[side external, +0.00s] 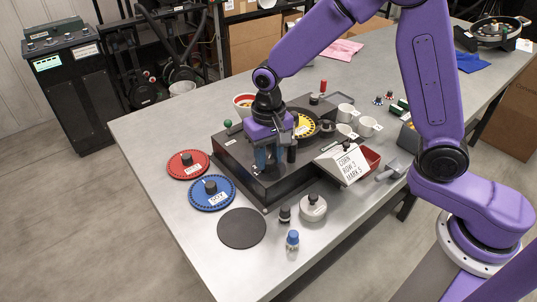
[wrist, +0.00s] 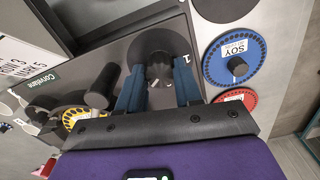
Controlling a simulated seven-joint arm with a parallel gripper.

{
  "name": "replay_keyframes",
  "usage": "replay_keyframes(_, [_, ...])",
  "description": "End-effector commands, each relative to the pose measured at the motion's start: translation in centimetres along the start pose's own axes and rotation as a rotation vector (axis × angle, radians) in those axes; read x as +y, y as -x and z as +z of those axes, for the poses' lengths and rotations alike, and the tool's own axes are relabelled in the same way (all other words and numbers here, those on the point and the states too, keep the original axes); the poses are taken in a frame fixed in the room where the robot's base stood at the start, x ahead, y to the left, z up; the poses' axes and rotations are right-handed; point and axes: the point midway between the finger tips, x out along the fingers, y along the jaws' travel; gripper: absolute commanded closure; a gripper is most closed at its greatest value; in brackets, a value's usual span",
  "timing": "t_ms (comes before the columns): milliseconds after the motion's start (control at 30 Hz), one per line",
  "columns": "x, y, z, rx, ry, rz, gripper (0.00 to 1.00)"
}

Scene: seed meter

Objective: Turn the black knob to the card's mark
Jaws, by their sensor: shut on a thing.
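The black knob (wrist: 159,70) stands on a round grey dial face on the dark seed meter box (side external: 257,180). My gripper (side external: 274,160) points down over the near left part of the box. In the wrist view its blue fingers (wrist: 159,88) are shut on the knob, one on each side. A white "1" (wrist: 187,57) is printed beside the dial; other dial marks are hard to make out. In the side view my fingers hide the knob. The white card (side external: 349,164) leans at the box's right end and reads CORN, a row line and MARK 5.
A red disc (side external: 188,158), a blue SOY disc (side external: 212,201) and a plain dark disc (side external: 241,228) lie left and front of the box. A yellow disc (side external: 306,117) sits behind my gripper. A blue-capped bottle (side external: 292,241) and white cups (side external: 368,126) stand nearby.

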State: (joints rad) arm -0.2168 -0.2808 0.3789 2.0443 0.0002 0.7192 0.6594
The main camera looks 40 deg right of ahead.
Motion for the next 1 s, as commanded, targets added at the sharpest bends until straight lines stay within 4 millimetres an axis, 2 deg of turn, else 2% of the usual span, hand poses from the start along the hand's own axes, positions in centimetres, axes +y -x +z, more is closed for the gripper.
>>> replay_keyframes(200, [-0.05, 0.10, -0.07, 0.003, -0.191, -0.002, 0.96])
replay_keyframes(500, [-0.05, 0.10, -0.06, 0.003, -0.385, -0.002, 0.96])
replay_keyframes(1000, [-0.02, 0.11, -0.09, 0.003, -0.489, -0.003, 0.96])
